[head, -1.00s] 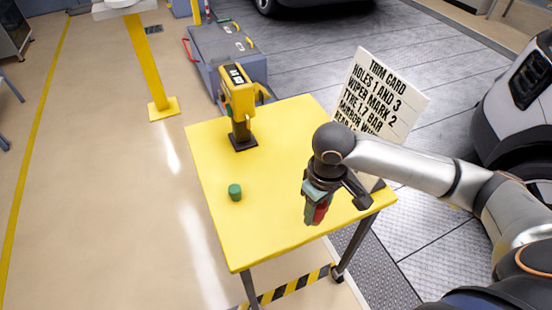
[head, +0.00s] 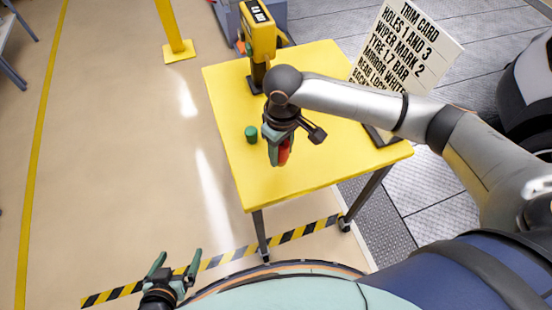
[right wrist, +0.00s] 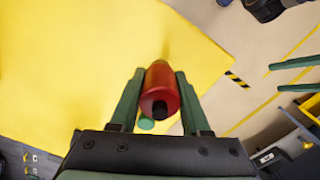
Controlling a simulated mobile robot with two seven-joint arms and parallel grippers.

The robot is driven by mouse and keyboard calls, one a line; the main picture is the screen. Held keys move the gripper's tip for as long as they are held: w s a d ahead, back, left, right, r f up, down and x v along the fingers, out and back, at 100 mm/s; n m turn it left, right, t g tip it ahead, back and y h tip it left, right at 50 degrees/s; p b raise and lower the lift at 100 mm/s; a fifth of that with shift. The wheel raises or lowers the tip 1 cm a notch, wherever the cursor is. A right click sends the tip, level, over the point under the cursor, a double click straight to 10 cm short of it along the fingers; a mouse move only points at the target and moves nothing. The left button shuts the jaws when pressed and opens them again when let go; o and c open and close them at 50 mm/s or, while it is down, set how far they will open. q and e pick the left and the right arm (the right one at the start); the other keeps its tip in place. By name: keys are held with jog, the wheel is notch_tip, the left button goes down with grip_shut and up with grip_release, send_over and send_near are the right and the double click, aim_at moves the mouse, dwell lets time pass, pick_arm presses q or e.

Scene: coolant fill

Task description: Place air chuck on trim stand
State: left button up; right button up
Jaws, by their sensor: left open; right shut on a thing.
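A red cylinder with a black end, seemingly the air chuck (head: 284,152), is in my right gripper (head: 277,161). In the right wrist view the red piece (right wrist: 161,84) sits between the two green fingers, which are shut on it. It hangs over the front part of the yellow table (head: 315,165), seemingly the trim stand; I cannot tell its exact height above the top. My left gripper (head: 178,257) is open and empty, low over the floor to the left of the table. Its fingers also show at the right of the right wrist view (right wrist: 277,77).
A small green cylinder (head: 251,134) stands just left of my right gripper, partly hidden in the wrist view. A yellow device (head: 260,35) on a dark base and a white trim card (head: 408,50) stand farther back. The table's front corner is bare.

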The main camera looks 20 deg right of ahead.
jog(key=shift+w+a+f, duration=0.35)
jog(key=shift+a+f, duration=0.25)
jog(key=shift+f, duration=1.7)
jog(key=shift+f, duration=0.15)
jog(key=o, duration=1.1)
jog(key=shift+c, duration=0.2)
jog(key=shift+d, duration=0.1)
notch_tip(320, 180, up, 12)
jog(key=shift+r+p, duration=0.2)
jog(key=shift+p, duration=0.15)
